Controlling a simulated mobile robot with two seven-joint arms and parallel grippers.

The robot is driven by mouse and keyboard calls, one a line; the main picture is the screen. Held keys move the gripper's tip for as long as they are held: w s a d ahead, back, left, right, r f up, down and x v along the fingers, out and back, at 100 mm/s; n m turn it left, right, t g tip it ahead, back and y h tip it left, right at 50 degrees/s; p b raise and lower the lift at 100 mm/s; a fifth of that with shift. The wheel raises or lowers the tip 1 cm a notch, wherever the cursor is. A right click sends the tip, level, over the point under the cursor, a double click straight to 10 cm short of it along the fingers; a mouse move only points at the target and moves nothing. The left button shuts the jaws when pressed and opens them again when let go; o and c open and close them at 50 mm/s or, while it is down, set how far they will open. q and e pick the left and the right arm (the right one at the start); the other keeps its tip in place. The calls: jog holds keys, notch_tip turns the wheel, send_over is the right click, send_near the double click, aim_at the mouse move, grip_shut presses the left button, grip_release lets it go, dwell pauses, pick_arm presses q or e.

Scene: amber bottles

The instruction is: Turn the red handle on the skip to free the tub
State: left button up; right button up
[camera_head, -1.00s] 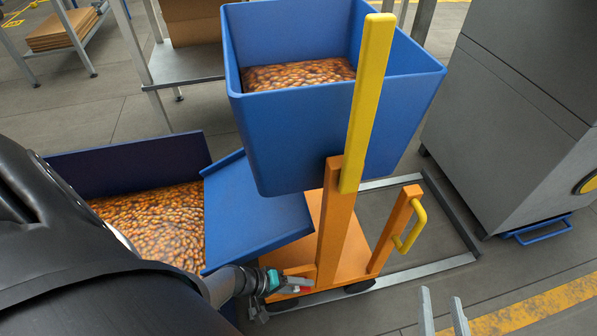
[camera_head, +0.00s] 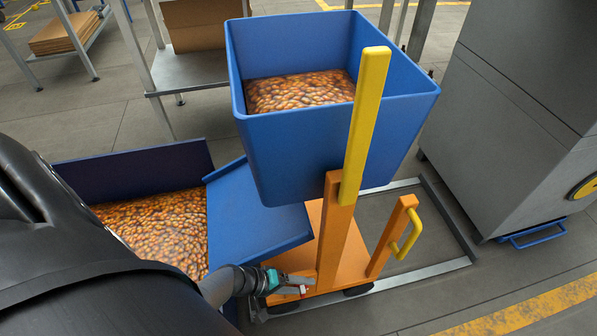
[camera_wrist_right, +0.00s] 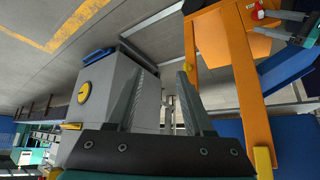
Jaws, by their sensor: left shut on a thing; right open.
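The blue tub (camera_head: 300,160), holding amber bottles (camera_head: 300,92), sits raised on the orange skip frame (camera_head: 333,235). The small red handle (camera_head: 303,290) is low at the frame's front left. It also shows in the right wrist view (camera_wrist_right: 258,14), at the top right. My left gripper (camera_head: 294,285) is shut on the red handle; its fingers partly hide it. In the right wrist view my left gripper (camera_wrist_right: 285,22) reaches it from the right. My right gripper (camera_wrist_right: 163,78) is open and empty, apart from the skip's orange post. It is outside the head view.
A yellow bar (camera_head: 363,125) rises in front of the tub; a yellow grab handle (camera_head: 405,240) is on the right. A blue bin (camera_head: 140,164) of bottles and its sloping blue plate (camera_head: 255,222) stand left. A grey cabinet (camera_head: 505,130) stands right. Floor at front right is clear.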

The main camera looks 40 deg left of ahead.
pick_arm(q)
jog(key=r+p, duration=0.3)
jog(key=r, duration=0.1)
jog(key=shift+w+d, duration=0.2)
jog(key=shift+w, duration=0.05)
notch_tip(320, 180, up, 10)
jog(key=p, duration=0.8)
jog(key=shift+s+a+r+p, duration=0.2)
jog(key=shift+p, duration=0.1)
pick_arm(e)
jog(key=s+d+f+g+h, duration=0.1)
jog(key=s+d+f+g, duration=0.1)
jog(key=s+f, duration=0.3)
jog(key=s+d+f+g, duration=0.2)
jog(key=s+d+f, duration=0.2)
jog(key=f, duration=1)
jog(key=shift+s+d+g+h, duration=0.3)
jog(key=shift+s+h, duration=0.1)
jog(key=shift+s, duration=0.1)
jog(key=shift+f, duration=0.1)
